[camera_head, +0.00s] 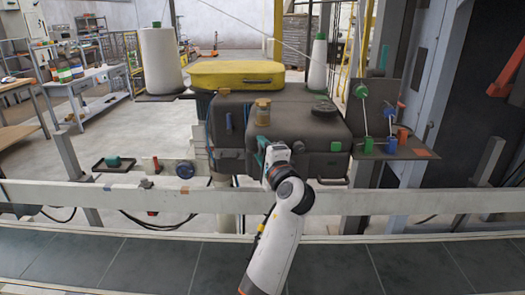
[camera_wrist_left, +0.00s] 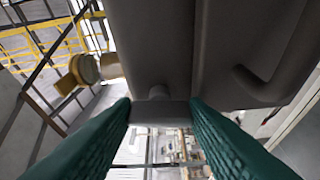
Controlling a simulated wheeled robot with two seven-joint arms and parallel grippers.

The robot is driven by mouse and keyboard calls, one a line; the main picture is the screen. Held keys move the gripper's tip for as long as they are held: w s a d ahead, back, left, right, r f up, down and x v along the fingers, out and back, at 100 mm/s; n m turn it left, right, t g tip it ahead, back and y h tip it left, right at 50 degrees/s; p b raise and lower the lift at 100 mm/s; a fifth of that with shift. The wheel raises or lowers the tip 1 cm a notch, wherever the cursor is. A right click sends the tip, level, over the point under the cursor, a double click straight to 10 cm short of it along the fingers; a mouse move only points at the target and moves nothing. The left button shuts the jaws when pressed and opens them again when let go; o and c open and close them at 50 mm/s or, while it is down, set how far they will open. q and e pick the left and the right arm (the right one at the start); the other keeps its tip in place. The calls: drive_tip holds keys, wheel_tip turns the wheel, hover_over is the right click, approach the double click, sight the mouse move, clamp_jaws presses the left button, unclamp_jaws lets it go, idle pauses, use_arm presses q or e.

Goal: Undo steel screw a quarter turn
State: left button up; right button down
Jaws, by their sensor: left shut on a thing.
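The steel screw (camera_wrist_left: 158,94) shows in the left wrist view as a short grey stem with a flat grey crosspiece, at the underside of the dark grey machine head (camera_wrist_left: 150,40). My left gripper (camera_wrist_left: 160,115) is shut on the crosspiece, one teal finger on each side. In the head view my left gripper (camera_head: 264,158) is at the front of the dark machine head (camera_head: 300,130), and the screw is hidden there behind my gripper and wrist. My right gripper is not in view.
A brass knob (camera_wrist_left: 84,69) sticks out near the left finger. A yellow cover (camera_head: 236,74) lies on top. A pale rail (camera_head: 390,200) crosses in front; a spool tray (camera_head: 400,150) stands right.

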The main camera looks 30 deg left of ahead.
use_arm(q)
drive_tip(key=shift+n, duration=0.5)
